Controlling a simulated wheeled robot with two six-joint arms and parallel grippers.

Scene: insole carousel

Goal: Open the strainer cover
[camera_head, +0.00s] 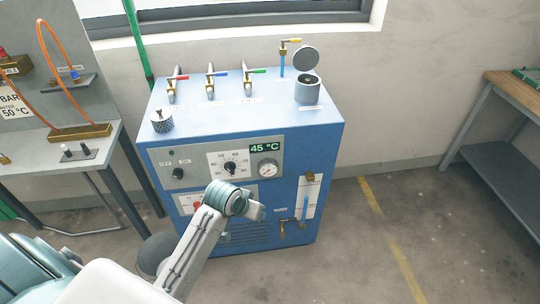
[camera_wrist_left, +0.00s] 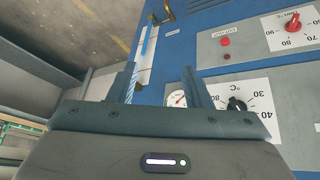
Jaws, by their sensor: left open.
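The strainer is probably the grey cylinder (camera_head: 308,92) at the back right of the blue machine's top. Its round grey cover (camera_head: 306,58) stands tilted up above the cylinder's back edge, and the dark mouth shows. My left gripper (camera_head: 256,212) is in front of the machine's front panel, well below and apart from the strainer. In the left wrist view its two fingers (camera_wrist_left: 160,68) are spread and empty, with a pressure gauge (camera_wrist_left: 177,99) seen between them. The strainer is not in the wrist view. My right gripper is not in view.
The blue machine (camera_head: 225,125) carries a black-capped filler (camera_head: 162,120) and several valves with coloured levers. A yellow-handled valve (camera_head: 284,56) stands beside the raised cover. A dial knob (camera_head: 230,168) is on the front panel.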

